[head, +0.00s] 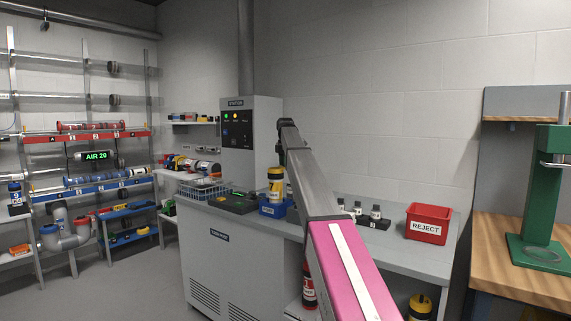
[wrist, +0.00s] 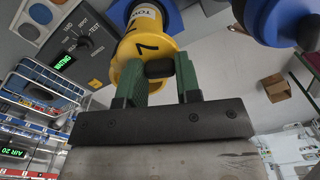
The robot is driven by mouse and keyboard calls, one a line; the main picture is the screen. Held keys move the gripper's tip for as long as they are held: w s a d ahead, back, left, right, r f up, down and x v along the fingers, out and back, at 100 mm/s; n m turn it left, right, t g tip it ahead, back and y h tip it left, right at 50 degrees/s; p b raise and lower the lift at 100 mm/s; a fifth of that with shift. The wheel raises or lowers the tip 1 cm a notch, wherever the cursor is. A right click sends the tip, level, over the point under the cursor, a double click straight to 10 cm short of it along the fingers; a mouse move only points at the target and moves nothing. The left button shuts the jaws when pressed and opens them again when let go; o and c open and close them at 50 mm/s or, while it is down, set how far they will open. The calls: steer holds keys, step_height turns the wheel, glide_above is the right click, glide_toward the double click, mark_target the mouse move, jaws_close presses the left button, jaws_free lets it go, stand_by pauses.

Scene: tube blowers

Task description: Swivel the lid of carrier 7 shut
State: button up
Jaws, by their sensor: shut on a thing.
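Carrier 7 (head: 275,182) stands upright at the blue holder (head: 270,208) on the counter, a yellow body with a dark band. In the wrist view its yellow end (wrist: 140,45), marked 7, flares to a rim near my fingers. My gripper (wrist: 159,75) has green fingers either side of a small dark tab at that rim and is shut on it. Whether the lid is fully aligned with the body cannot be told.
A dark device (head: 232,202) with a lit display and a wire basket (head: 205,190) stand left of the holder. Small bottles (head: 375,212) and the red REJECT bin (head: 428,223) are to the right. A green press (head: 540,200) stands on the wooden bench.

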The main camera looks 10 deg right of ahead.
steer(key=a+m, duration=0.1)
steer(key=m, duration=0.2)
steer(key=shift+s+a, duration=0.2)
steer(key=m, duration=0.2)
steer(key=a+m, duration=0.1)
steer(key=shift+a+m, duration=0.25)
steer(key=shift+m, duration=0.15)
steer(key=shift+w+a+m, duration=0.25)
steer(key=shift+a+m, duration=0.15)
steer(key=shift+m, duration=0.75)
steer(key=shift+w+a+m, duration=0.2)
steer(key=shift+a+m, duration=0.2)
steer(key=shift+m, duration=0.7)
steer(key=shift+w+a+m, duration=0.25)
steer(key=shift+a+m, duration=0.15)
steer(key=shift+m, duration=0.75)
steer(key=o, duration=0.9)
